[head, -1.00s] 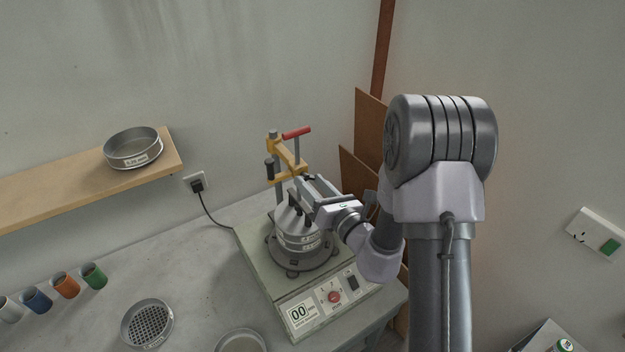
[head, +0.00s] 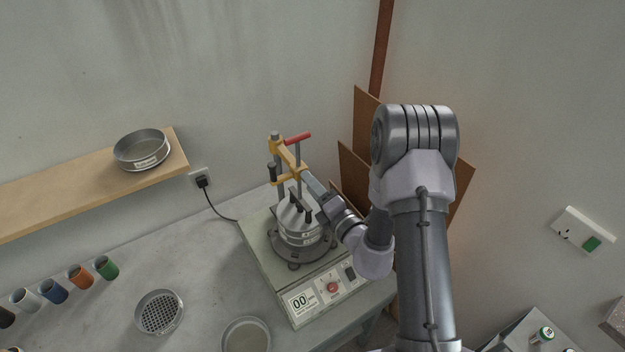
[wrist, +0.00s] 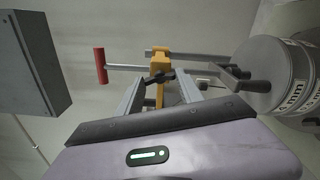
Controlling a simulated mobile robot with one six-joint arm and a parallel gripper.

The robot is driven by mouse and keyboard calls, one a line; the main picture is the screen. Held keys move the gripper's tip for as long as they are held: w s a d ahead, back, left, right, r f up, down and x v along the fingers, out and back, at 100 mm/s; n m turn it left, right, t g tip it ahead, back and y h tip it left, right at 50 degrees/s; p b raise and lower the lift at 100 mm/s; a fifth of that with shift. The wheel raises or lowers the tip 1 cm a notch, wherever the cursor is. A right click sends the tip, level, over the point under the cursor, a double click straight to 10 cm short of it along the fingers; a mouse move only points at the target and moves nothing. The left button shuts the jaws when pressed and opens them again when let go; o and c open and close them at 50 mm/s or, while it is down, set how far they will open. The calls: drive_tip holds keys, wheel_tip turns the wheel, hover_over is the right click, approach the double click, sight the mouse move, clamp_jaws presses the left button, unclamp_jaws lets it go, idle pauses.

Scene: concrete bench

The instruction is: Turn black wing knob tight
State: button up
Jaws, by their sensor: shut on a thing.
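The black wing knob (wrist: 160,77) sits on the yellow clamp arm (wrist: 161,62), between my two fingers in the wrist view. My gripper (wrist: 162,82) is shut on the knob; it also shows in the head view (head: 307,181), reaching the clamp from the right. In the head view the knob is largely hidden by the fingers. The yellow clamp (head: 285,154) rides on upright rods above the sieve shaker (head: 270,262). A sieve stack (head: 300,232) with a lid stands under it. A red-handled bar (head: 298,138) stands at the clamp's top.
A black bar handle (wrist: 252,86) lies close to my fingers, near the sieve stack. A shelf (head: 80,190) with a sieve (head: 141,150) is on the left wall. Brown boards (head: 360,170) lean behind my arm.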

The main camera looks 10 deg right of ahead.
drive_tip(key=shift+r+m+p, duration=0.15)
drive_tip(key=shift+m+p, duration=0.8)
drive_tip(key=shift+m, duration=0.65)
drive_tip(key=o, duration=1.4)
drive_tip(key=shift+w, duration=0.1)
drive_tip(key=v, duration=1.7)
drive_tip(key=shift+s, duration=0.25)
